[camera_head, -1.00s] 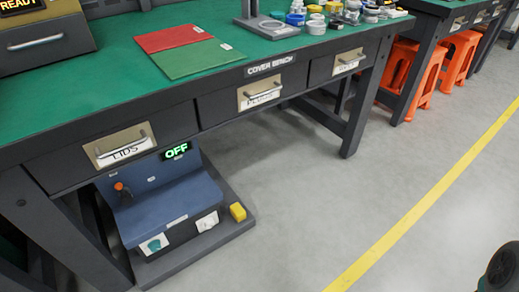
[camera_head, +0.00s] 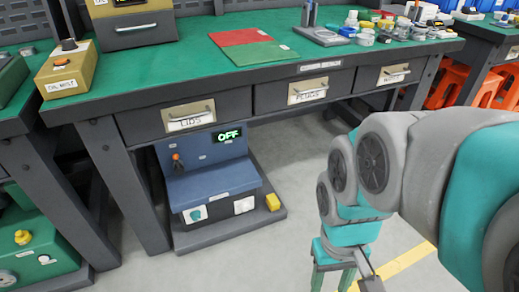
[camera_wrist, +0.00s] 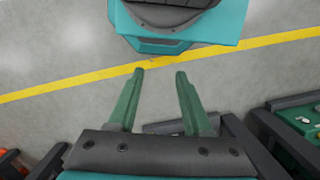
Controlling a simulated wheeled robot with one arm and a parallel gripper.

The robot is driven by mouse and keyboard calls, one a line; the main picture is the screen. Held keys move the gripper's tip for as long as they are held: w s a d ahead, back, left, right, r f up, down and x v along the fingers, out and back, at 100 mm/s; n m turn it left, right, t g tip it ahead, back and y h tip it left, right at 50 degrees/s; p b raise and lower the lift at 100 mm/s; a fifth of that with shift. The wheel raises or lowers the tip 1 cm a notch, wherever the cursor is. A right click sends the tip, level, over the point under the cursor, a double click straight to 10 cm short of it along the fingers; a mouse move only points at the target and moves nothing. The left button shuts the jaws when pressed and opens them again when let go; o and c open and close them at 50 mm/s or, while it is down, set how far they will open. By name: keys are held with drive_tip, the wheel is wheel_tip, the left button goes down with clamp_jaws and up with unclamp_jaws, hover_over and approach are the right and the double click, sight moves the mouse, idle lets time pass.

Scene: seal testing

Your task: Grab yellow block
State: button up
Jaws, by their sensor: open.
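A small yellow block (camera_head: 273,202) sits on the right end of the dark grey base plate (camera_head: 215,234) of a blue machine under the bench. My gripper (camera_head: 334,280) is to the right of the block and nearer the camera, pointing down, apart from it; its lower end is cut off by the picture's edge. In the wrist view my gripper (camera_wrist: 158,74) shows two green fingers spread apart with nothing between them. The block does not show in the wrist view.
The blue machine (camera_head: 210,178) with a lit "OFF" display (camera_head: 229,135) stands below the bench (camera_head: 180,78), whose drawers overhang it. A bench leg (camera_head: 130,185) stands left of the machine. Grey floor with a yellow line (camera_head: 402,262) lies open at right.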

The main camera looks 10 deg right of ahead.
drive_tip(key=shift+o, duration=0.4)
drive_tip(key=shift+o, duration=0.8)
drive_tip(key=shift+w+f, duration=0.1)
drive_tip(key=shift+w, duration=0.15)
drive_tip(key=o, duration=0.4)
drive_tip(key=shift+t, duration=0.6)
drive_tip(key=w, duration=0.2)
drive_tip(key=w+f, duration=0.1)
drive_tip(key=w, duration=0.2)
drive_tip(key=w+d+f, duration=0.1)
drive_tip(key=w, duration=0.2)
drive_tip(key=shift+f+b, duration=0.2)
drive_tip(key=shift+b, duration=0.15)
drive_tip(key=n+t+y+b, duration=0.3)
drive_tip(key=n+t+b, duration=0.15)
drive_tip(key=t, duration=0.75)
hover_over(274, 201)
drive_tip(key=s+d, duration=0.2)
drive_tip(key=s, duration=0.2)
wheel_tip(274, 201, down, 38)
wheel_tip(274, 201, down, 7)
drive_tip(key=s+m+t+y+b, duration=0.1)
drive_tip(key=s+t, duration=0.1)
drive_tip(key=t, duration=0.1)
drive_tip(key=shift+f+x, duration=0.2)
drive_tip(key=shift+x, duration=3.75)
